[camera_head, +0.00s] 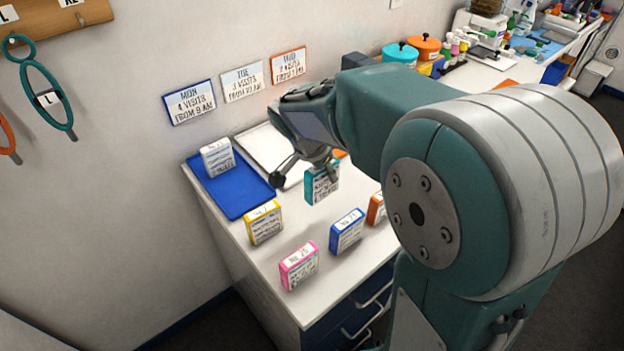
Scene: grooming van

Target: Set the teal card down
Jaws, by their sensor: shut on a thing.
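The teal card (321,186) is a small upright block with a white printed label. My gripper (322,168) is shut on its top edge, over the middle of the white counter (240,244). I cannot tell whether its bottom touches the counter. A blue tray (240,198) lies at the left under a blue-framed MON sign (190,102) and holds a white card (217,157). A white tray (256,143) lies beside it below the TUE sign (243,81), partly hidden by my gripper. Below the WED sign (288,66), a bit of orange shows behind my arm.
A yellow card (263,222), a pink card (299,267), a blue card (346,231) and a partly hidden orange card (376,208) stand on the counter's front part. My arm covers the right side. Teal (400,54) and orange (425,48) pots stand farther back.

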